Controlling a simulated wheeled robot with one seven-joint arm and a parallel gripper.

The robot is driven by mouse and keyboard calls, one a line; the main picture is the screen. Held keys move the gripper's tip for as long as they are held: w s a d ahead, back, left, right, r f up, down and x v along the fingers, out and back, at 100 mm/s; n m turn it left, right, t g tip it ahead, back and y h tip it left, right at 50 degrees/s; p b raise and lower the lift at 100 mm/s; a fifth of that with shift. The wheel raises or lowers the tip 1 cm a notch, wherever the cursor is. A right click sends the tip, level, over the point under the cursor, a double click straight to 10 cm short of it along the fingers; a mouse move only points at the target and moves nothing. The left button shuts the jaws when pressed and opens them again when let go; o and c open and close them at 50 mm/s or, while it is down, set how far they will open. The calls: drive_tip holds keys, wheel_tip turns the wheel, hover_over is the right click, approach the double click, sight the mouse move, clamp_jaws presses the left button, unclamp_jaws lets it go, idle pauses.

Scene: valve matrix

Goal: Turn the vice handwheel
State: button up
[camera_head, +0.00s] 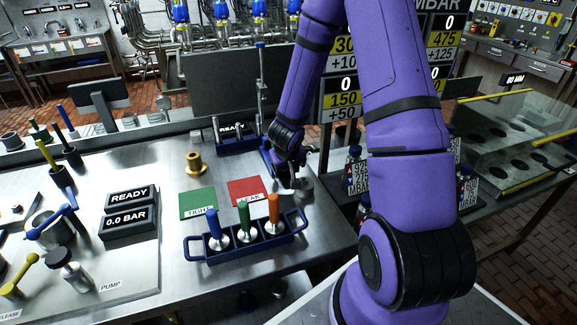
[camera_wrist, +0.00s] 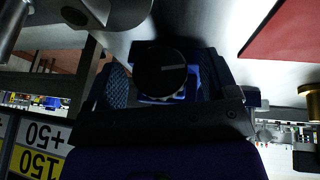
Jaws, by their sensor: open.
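My gripper (camera_head: 288,180) is low over the bench at the right of the red LEAK mat (camera_head: 248,191). In the wrist view its two fingers with blue textured pads (camera_wrist: 165,85) stand apart. A round black knob with a pale line (camera_wrist: 160,70), which looks like the handwheel, shows between them. Blue parts (camera_wrist: 185,92) show around and below the knob. I cannot tell whether the pads touch it. In the head view my gripper and arm hide the knob. A grey metal part (camera_head: 303,188) shows beside the gripper.
A blue rack (camera_head: 246,255) with blue, green and orange-handled tools stands in front of the mats. A brass fitting (camera_head: 196,164) stands behind the green TIGHT mat (camera_head: 198,203). A grey metal piece (camera_wrist: 125,12) lies close to the fingers. Bench space right of the rack is clear.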

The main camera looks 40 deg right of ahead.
drive_tip(key=c, duration=0.9)
drive_tip(key=shift+c, duration=0.2)
drive_tip(key=shift+d+y, duration=0.1)
drive_tip(key=shift+y, duration=0.2)
drive_tip(key=shift+s+d+m+t+y, duration=0.15)
drive_tip(key=shift+m+t+y, duration=0.15)
drive_tip(key=shift+y, duration=0.7)
drive_tip(key=shift+d+m+t+y, duration=0.1)
drive_tip(key=shift+m+t+y, duration=0.15)
drive_tip(key=shift+y, duration=0.75)
drive_tip(key=shift+d+f+m+t+y, duration=0.1)
drive_tip(key=shift+m+t+y, duration=0.35)
drive_tip(key=shift+y, duration=0.75)
drive_tip(key=shift+d+m+t+y, duration=0.1)
drive_tip(key=shift+t+y, duration=0.5)
drive_tip(key=shift+y, duration=0.6)
drive_tip(key=shift+a+y, duration=0.1)
drive_tip(key=shift+y, duration=0.2)
drive_tip(key=o, duration=0.9)
